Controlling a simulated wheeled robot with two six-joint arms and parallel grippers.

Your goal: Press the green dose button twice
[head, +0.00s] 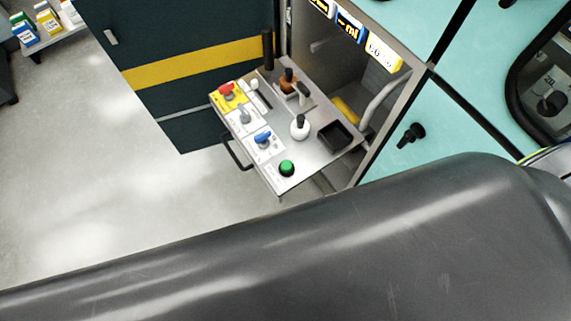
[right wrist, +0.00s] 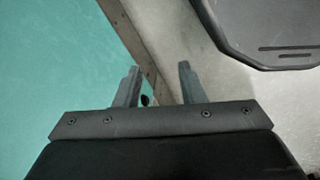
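The green dose button (head: 287,168) is a round green dome at the near corner of a metal shelf (head: 318,158) that juts out of a cabinet, in the head view. Nothing touches it. My right gripper (right wrist: 157,76) shows in the right wrist view with its two fingers apart and nothing between them. A teal panel and pale floor lie beyond the fingers. The button does not show in the right wrist view. Neither gripper shows in the head view, and my left gripper is in no view.
A large dark grey form crosses the head view's foreground. Open floor (head: 90,160) lies left.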

